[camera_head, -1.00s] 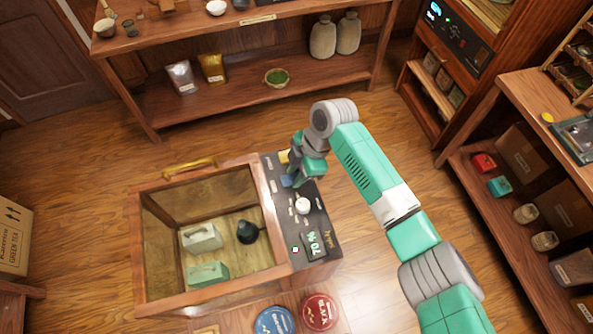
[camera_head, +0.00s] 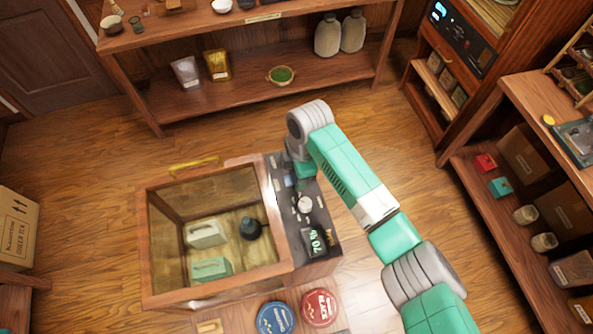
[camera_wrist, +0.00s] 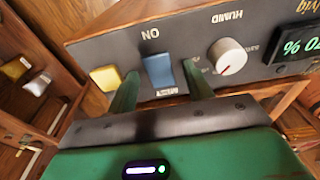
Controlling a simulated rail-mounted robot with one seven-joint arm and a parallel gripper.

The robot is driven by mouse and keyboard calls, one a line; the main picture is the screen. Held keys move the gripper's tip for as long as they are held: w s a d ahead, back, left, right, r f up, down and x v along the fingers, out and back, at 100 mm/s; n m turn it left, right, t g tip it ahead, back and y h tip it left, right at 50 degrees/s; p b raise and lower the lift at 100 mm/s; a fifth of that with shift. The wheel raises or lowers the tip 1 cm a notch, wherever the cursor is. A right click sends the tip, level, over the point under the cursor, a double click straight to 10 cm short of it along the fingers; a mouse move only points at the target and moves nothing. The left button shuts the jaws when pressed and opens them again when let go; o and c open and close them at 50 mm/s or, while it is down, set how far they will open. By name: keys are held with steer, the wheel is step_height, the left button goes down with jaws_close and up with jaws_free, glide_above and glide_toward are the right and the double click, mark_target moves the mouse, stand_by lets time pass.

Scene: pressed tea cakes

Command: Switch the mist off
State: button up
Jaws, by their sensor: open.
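The control panel (camera_head: 318,212) runs along the right side of the wooden box. In the wrist view it appears upside down, with a blue rocker switch (camera_wrist: 159,71) between the labels ON and MIST. Which side of the rocker is pressed in, I cannot tell. My gripper (camera_wrist: 161,68) is open, with one green finger on each side of the blue switch, close to the panel. Contact cannot be made out. In the head view my wrist covers much of the panel's far end, and the blue switch (camera_head: 289,181) shows only partly.
A yellow button (camera_wrist: 106,78) and a white HUMID knob (camera_wrist: 227,57) flank the switch. A display (camera_wrist: 299,47) reads 70 %. The open-topped box (camera_head: 163,287) holds a pale block, a green block and a dark pot. Red (camera_head: 319,307) and blue (camera_head: 276,318) tins stand in front.

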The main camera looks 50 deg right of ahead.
step_height(320, 180, up, 8)
steer(key=shift+s+d+f+b, duration=0.15)
steer(key=shift+s+d+b, duration=0.2)
steer(key=shift+d, duration=0.1)
steer(key=shift+w, duration=0.1)
steer(key=w+a+r+m+t+p, duration=0.15)
steer(key=w+a+r+t, duration=0.45)
steer(key=w+a+r, duration=0.6)
steer(key=w+a+r+m+t+p, duration=0.1)
steer(key=a+r+t, duration=0.2)
steer(key=a+r, duration=0.45)
steer(key=w+a+r+m+t+p, duration=0.15)
steer(key=a+r+t, duration=0.3)
steer(key=r, duration=0.65)
steer(key=s+a+r+m+t, duration=0.1)
steer(key=s+a+r+t, duration=0.15)
steer(key=r, duration=0.35)
steer(key=s+a+r+m+t, duration=0.2)
steer(key=a+r, duration=0.1)
steer(key=r, duration=0.4)
steer(key=s+a+r+m+t+h+p, duration=0.1)
steer(key=s+r+m+t, duration=0.4)
steer(key=s+r, duration=0.7)
steer(key=shift+s+a+r+t, duration=0.3)
steer(key=shift+s+t, duration=0.3)
steer(key=shift+s, duration=0.4)
